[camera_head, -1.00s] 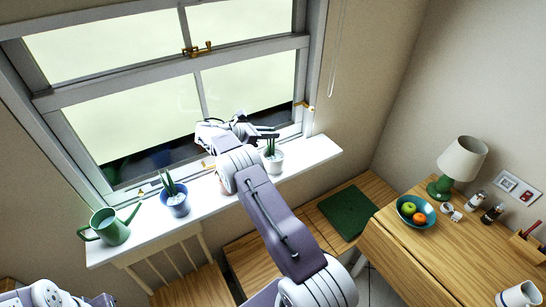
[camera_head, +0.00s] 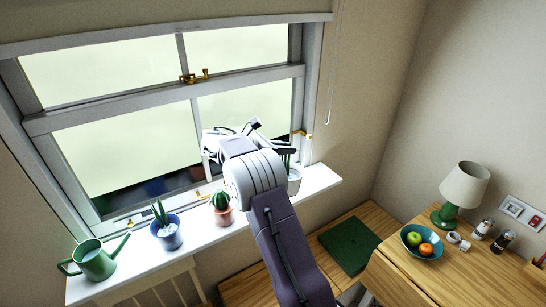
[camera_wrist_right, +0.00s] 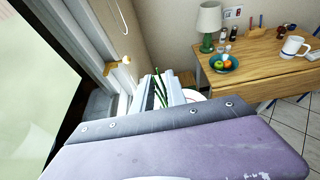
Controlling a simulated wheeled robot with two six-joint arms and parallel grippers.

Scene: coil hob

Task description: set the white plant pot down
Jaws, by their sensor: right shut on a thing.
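The white plant pot (camera_head: 294,181), with upright green spiky leaves, is at the right part of the white windowsill (camera_head: 318,184), partly hidden by my right arm. I cannot tell whether its base touches the sill. My right gripper (camera_head: 282,150) is shut on the white plant pot; its fingers are mostly hidden behind the wrist. In the right wrist view, the green leaves (camera_wrist_right: 160,92) stand up past the gripper, and a bit of white pot rim (camera_wrist_right: 193,96) shows beside it. My left gripper is not in view.
On the sill stand a green watering can (camera_head: 93,262), a blue pot (camera_head: 168,236) and a terracotta pot with a cactus (camera_head: 222,212). The window (camera_head: 120,130) is close behind. The sill's right end is bare. A wooden table (camera_head: 425,280) carries a lamp (camera_head: 462,190) and fruit bowl (camera_head: 422,242).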

